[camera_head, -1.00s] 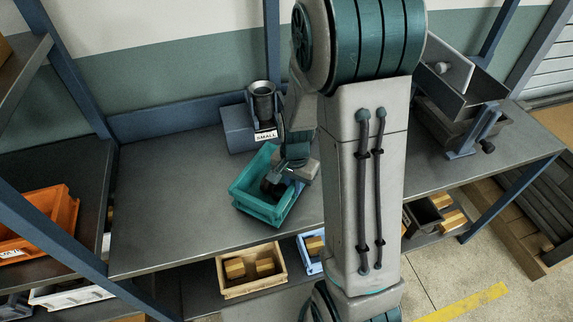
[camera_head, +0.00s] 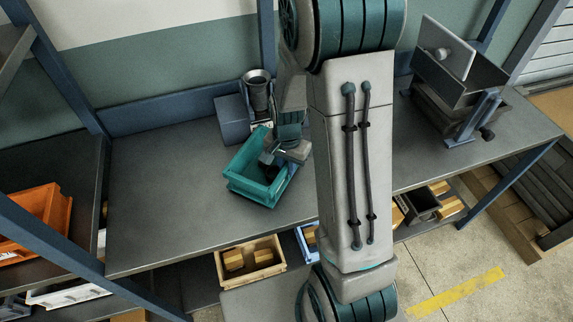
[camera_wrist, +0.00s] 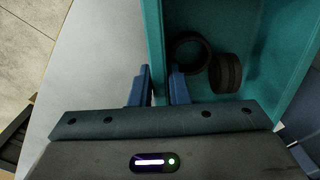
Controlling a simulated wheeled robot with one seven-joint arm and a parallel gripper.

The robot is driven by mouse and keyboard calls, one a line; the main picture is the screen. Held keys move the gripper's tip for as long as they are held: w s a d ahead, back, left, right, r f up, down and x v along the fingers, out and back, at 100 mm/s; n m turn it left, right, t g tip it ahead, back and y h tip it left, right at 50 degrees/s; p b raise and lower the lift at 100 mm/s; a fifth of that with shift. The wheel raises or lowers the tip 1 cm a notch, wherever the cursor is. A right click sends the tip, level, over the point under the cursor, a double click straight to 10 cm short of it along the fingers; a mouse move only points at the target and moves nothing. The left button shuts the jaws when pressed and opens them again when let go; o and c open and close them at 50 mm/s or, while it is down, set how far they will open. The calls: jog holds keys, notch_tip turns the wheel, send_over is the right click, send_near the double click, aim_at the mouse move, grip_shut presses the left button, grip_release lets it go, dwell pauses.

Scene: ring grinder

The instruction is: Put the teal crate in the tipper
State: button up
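The teal crate (camera_head: 240,189) is over the left part of the bench, below the grey cup machine in the head view. Two dark rings lie inside it, seen in the wrist view (camera_wrist: 209,68). My gripper (camera_wrist: 160,85) has one blue finger on each side of the near crate wall (camera_wrist: 155,40) and looks shut on it. The crate seems a little above the bench, though the gap beneath is hard to see. The likely tipper (camera_head: 455,85), a grey metal hopper with a raised plate and blue bracket, stands at the bench's right end.
The bench top (camera_head: 160,200) is clear at left; my arm hides its middle. The grey cup machine (camera_head: 236,118) stands close behind the crate. An orange crate (camera_head: 35,225) is on the left rack. A tan bin (camera_head: 250,262) and other bins sit on the lower shelf.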

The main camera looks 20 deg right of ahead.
jog(key=shift+o, duration=1.4)
